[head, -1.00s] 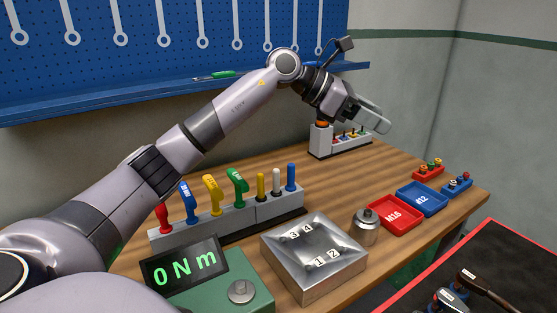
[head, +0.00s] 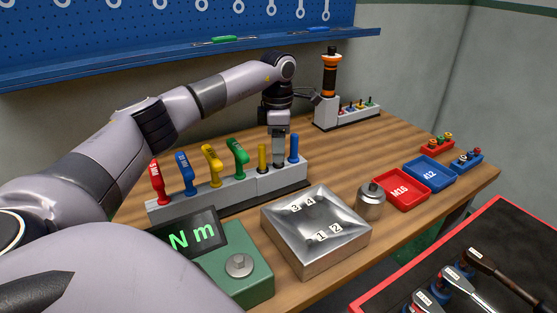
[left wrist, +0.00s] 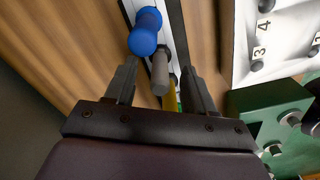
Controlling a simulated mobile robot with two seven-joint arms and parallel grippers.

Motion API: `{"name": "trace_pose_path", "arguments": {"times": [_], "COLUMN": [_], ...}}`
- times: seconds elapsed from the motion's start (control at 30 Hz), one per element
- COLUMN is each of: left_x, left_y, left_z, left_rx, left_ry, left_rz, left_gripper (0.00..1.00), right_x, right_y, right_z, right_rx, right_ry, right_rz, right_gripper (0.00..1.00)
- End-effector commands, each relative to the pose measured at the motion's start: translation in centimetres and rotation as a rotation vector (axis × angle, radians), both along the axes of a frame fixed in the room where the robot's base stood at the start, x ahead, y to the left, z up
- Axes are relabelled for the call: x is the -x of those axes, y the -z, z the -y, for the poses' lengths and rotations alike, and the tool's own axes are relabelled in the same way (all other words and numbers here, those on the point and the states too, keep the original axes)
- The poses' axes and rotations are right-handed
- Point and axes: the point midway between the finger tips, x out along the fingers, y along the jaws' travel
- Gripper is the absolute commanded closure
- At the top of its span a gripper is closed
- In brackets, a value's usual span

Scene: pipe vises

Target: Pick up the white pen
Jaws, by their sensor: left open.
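The white pen (left wrist: 160,74) looks grey in the left wrist view, standing upright in the rack between my left gripper's two fingers. My left gripper (head: 278,157) is open and points down over the rack (head: 216,195), at the white pen's slot. In the head view the gripper covers most of the pen. I cannot tell whether a finger touches it. The blue pen (head: 294,149) stands just to its right, and the yellow pen (head: 262,158) just to its left. In the wrist view the blue pen (left wrist: 146,30) is close to the left finger. My right gripper is not in view.
Red, blue, yellow and green handled tools (head: 158,182) stand along the rack's left part. A metal box (head: 316,255) and a green torque device (head: 238,265) stand in front. Red and blue trays (head: 400,194) lie to the right. A blue shelf (head: 190,60) runs behind.

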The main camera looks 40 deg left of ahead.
Motion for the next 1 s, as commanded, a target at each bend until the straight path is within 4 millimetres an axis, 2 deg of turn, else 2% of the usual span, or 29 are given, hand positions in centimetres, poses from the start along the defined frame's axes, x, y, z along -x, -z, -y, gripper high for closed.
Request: {"name": "trace_pose_path", "arguments": {"times": [0.17, 0.43, 0.47, 0.6, 0.63, 1.0], "left_x": [0.0, -0.1, -0.1, -0.1, -0.1, 0.0], "left_y": [2.2, 2.6, 2.5, 2.5, 2.6, 2.6], "left_z": [0.0, 0.1, 0.1, 0.1, 0.1, 0.1], "left_rx": [0.000, 0.001, 0.001, 0.001, 0.001, 0.001], "left_ry": [0.001, 0.001, 0.001, 0.001, 0.001, 0.002], "left_rz": [-0.001, 0.002, 0.003, 0.001, 0.001, -0.002], "left_gripper": [0.46, 0.46, 0.52, 0.97, 1.00, 1.00], "right_x": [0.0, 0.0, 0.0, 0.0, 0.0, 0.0], "right_y": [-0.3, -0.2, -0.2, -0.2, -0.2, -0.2], "right_z": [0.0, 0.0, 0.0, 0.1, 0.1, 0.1], "right_rx": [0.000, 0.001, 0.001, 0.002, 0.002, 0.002], "right_ry": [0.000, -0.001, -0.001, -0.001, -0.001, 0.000], "right_rz": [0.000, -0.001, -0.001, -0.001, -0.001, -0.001], "right_gripper": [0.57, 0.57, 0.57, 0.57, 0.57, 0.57]}}
